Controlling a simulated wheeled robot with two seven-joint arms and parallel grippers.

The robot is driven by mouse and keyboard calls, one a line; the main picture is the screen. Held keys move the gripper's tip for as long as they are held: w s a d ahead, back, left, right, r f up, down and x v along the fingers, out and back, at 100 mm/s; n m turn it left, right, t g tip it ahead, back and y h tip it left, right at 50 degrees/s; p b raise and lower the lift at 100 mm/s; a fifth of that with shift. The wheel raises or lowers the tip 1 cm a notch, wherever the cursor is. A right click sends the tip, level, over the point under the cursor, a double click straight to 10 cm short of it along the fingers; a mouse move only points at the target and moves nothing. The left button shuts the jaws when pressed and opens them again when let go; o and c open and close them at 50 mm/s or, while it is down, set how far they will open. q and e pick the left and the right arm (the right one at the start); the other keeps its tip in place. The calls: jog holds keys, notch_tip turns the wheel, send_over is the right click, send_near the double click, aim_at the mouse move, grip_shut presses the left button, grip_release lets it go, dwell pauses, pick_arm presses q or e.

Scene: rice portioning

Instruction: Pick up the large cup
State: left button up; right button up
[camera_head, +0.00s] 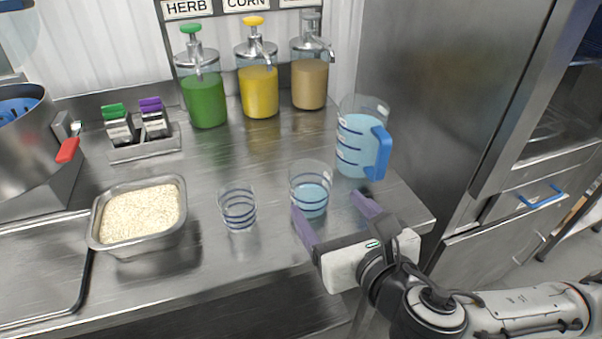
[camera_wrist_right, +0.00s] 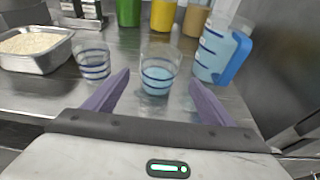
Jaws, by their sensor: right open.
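The large cup (camera_head: 311,189) is clear with dark blue bands and holds some light blue liquid. It stands upright on the steel counter, and it also shows in the right wrist view (camera_wrist_right: 158,72), ahead of the fingers. A smaller clear cup (camera_head: 238,210) with blue bands stands to its left and looks empty. My right gripper (camera_head: 336,214) is open and empty, at the counter's front with its purple fingers pointing toward the large cup. In the right wrist view the cup appears between the finger lines, beyond the tips. My left gripper is not in view.
A pitcher (camera_head: 355,143) of blue liquid with a blue handle stands behind right of the large cup. A steel pan of grain (camera_head: 177,225) sits at left. Pump dispensers (camera_head: 259,92) and a small carton rack (camera_head: 146,150) stand at the back. The counter (camera_head: 215,160) is clear mid-way.

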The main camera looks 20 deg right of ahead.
aim_at(319, 194)
jog(key=shift+x, duration=0.95)
jog(key=shift+w, duration=0.45)
jog(key=shift+w+f, duration=0.2)
jog(key=shift+w, duration=0.5)
jog(key=shift+w+f, duration=0.15)
jog(key=shift+w, duration=0.15)
jog(key=x, duration=0.5)
jog(key=shift+a+f, duration=0.1)
jog(key=shift+f, duration=0.1)
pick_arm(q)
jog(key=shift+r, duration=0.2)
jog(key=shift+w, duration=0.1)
pick_arm(e)
jog(key=c, duration=1.1)
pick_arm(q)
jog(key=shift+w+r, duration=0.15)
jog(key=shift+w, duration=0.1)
pick_arm(e)
jog(key=shift+c, duration=0.7)
